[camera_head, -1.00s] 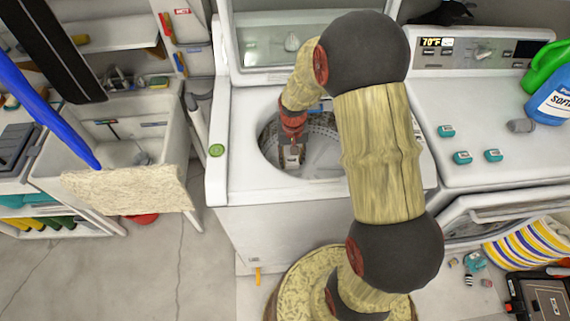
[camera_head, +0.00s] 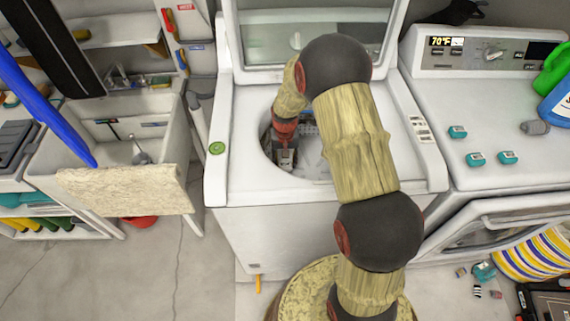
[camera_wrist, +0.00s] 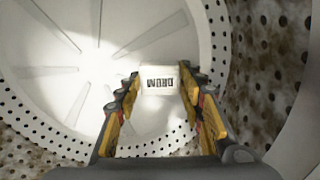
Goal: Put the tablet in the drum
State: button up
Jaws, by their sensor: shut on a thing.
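The white tablet (camera_wrist: 158,79) with dark lettering is between my gripper's fingertips in the wrist view. My gripper (camera_wrist: 158,88) is shut on it, its yellow and black fingers on either side. The drum (camera_wrist: 62,55) is pale, with a ribbed bottom and rows of holes in its wall, and it lies beyond the tablet. In the head view my gripper (camera_head: 286,158) reaches down inside the open top of the washer, near the left side of the drum (camera_head: 315,165). My arm hides the drum's right part. The tablet is too small to make out in the head view.
The washer's lid (camera_head: 310,45) stands open behind the opening. The dryer (camera_head: 480,120) at right carries several teal boxes (camera_head: 476,159) and bottles. A sink (camera_head: 120,135) stands at left.

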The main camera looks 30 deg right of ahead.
jog(key=shift+f, duration=0.55)
jog(key=o, duration=0.8)
jog(key=shift+o, duration=0.7)
